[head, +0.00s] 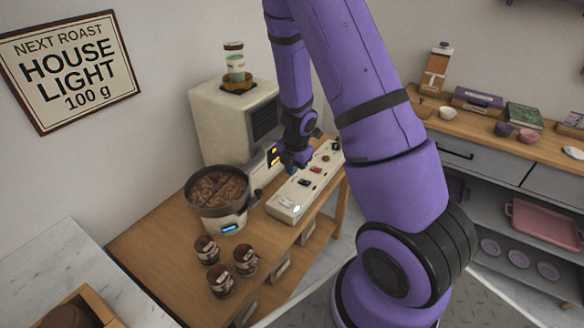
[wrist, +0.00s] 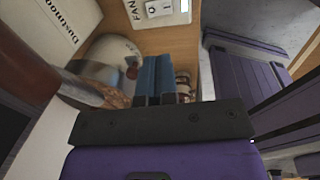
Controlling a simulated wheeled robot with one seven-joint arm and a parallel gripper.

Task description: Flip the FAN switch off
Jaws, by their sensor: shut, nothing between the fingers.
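A long cream switch panel (head: 285,206) lies on the wooden cart, beside the roaster. In the wrist view, the FAN label and a white rocker switch (wrist: 158,8) show at the top edge on the panel's end. I cannot tell which way the rocker is tipped. My gripper (head: 293,163) is over the panel's left side, near the roaster. Its blue fingers also show in the wrist view (wrist: 153,72), pressed together and empty. The FAN switch lies beyond the fingertips, apart from them in that view.
The roaster body (head: 218,115) stands behind the panel, with a round pan of beans (head: 218,188) in front. Several dark jars (head: 220,281) stand at the cart's near side. A side counter (head: 480,125) with boxes and bowls is at the right.

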